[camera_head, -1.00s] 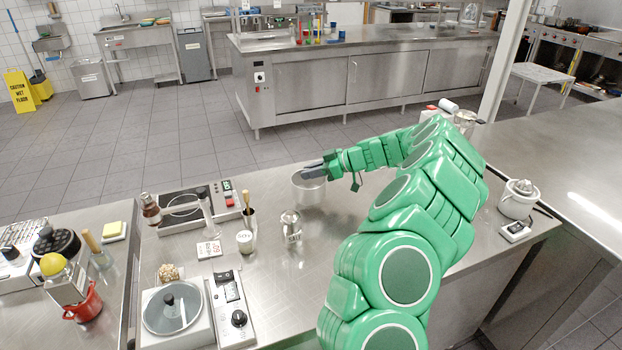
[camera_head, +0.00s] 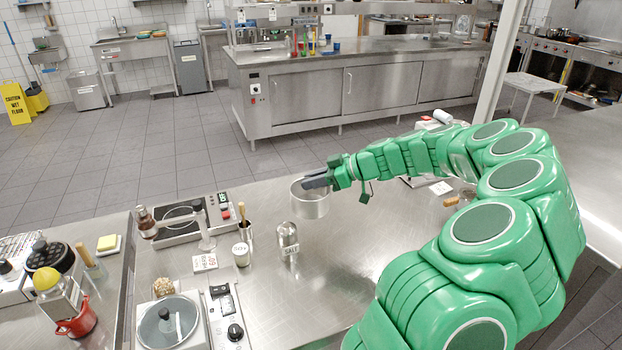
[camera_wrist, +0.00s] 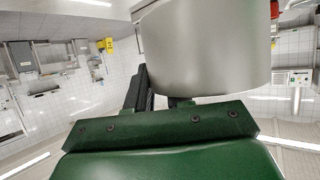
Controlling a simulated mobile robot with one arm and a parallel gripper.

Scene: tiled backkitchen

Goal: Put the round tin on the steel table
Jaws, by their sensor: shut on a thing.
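The round tin (camera_head: 311,205) is a plain silver cylinder with an open top. In the head view it is at the tip of my gripper (camera_head: 318,183), above or at the near steel table (camera_head: 270,295); I cannot tell whether its base touches the steel. My gripper is shut on the tin's wall, reaching in from the right. In the wrist view the tin (camera_wrist: 206,50) fills the upper middle, close in front of the gripper; one dark finger shows beside it and the other is mostly hidden.
A salt shaker (camera_head: 288,238) stands just left of and nearer than the tin. A small white cup (camera_head: 241,254), a hotplate (camera_head: 182,221) and a scale with a glass lid (camera_head: 168,322) are further left. The table's front middle is clear.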

